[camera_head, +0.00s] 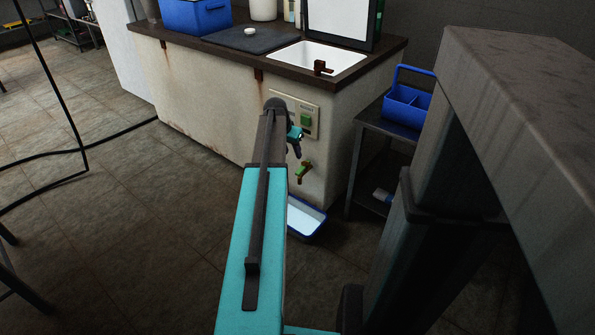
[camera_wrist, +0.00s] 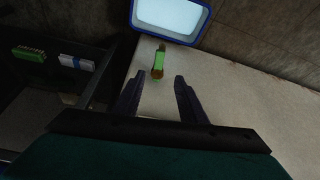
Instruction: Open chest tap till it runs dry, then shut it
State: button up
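The chest (camera_head: 205,105) is a rust-stained, off-white box with a dark top. Its tap (camera_head: 303,171) is small and brass-coloured with a green handle, low on the chest's near face. The tap also shows in the wrist view (camera_wrist: 158,63), ahead of my fingertips. My gripper (camera_head: 296,146) is just above the tap in the head view. In the wrist view its two dark fingers (camera_wrist: 157,82) are apart with nothing between them, and the tap lies beyond them, apart from them. No stream from the tap can be made out.
A blue-rimmed tray (camera_head: 306,217) with a pale inside sits on the floor below the tap. A panel with a green switch (camera_head: 306,121) is above the tap. A dark side table (camera_head: 372,128) with a blue caddy (camera_head: 406,104) stands close on the right.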

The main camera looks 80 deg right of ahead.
aim_at(299, 170)
jog(key=shift+f, duration=0.15)
jog(key=b+x, duration=0.4)
jog(key=x, duration=0.9)
jog(key=shift+d+f, duration=0.2)
jog(key=shift+f, duration=0.1)
